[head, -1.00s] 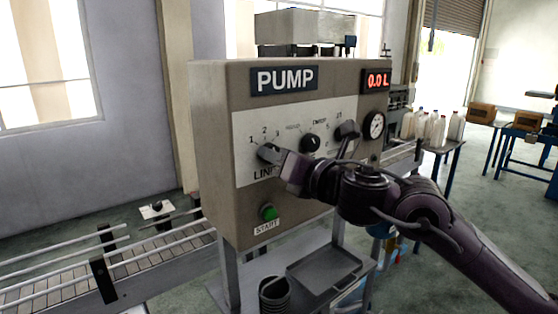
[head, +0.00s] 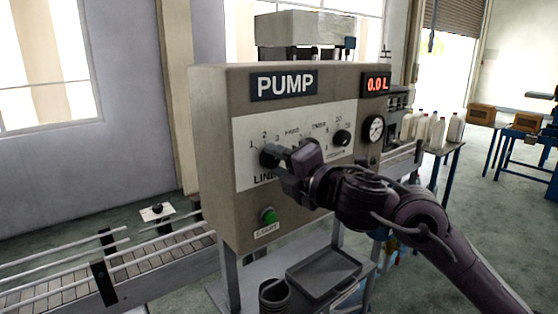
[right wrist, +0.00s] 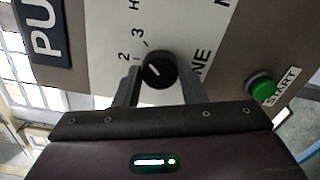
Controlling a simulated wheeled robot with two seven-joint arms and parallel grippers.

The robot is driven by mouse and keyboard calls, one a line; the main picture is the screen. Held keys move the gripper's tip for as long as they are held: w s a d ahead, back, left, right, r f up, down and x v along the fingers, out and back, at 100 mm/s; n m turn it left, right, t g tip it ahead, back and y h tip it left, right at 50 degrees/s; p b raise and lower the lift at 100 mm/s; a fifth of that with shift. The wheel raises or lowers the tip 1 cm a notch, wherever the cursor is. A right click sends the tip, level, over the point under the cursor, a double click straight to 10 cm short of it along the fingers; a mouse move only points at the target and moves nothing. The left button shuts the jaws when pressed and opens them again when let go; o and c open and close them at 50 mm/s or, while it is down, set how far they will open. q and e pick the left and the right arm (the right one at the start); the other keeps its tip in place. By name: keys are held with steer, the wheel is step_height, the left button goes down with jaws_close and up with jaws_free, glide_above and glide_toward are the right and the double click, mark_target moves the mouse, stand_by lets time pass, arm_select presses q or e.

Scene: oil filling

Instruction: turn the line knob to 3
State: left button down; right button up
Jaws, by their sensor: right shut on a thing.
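The black line knob (head: 267,157) is at the lower left of the pump panel's white plate (head: 243,180), above the label LINE. In the right wrist view the knob (right wrist: 160,69) sits between the two fingers of my right gripper (right wrist: 160,88). A short white mark shows on its face, slanted; I cannot tell surely which numeral it points to. The numerals 2 and 3 show just beyond it. In the head view my right gripper (head: 277,160) is shut on this knob and partly covers it. My left gripper is not in view.
Another black knob (head: 342,138) is at the plate's right. The middle knob is hidden by my gripper. The green START button (head: 268,215) is below. A tray (head: 322,271) lies below the panel.

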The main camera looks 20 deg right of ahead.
steer(key=shift+m, duration=0.5)
steer(key=o, duration=1)
steer(key=b+v, duration=0.2)
steer(key=v, duration=0.5)
steer(key=shift+s+b, duration=0.35)
steer(key=shift+d+f, duration=0.1)
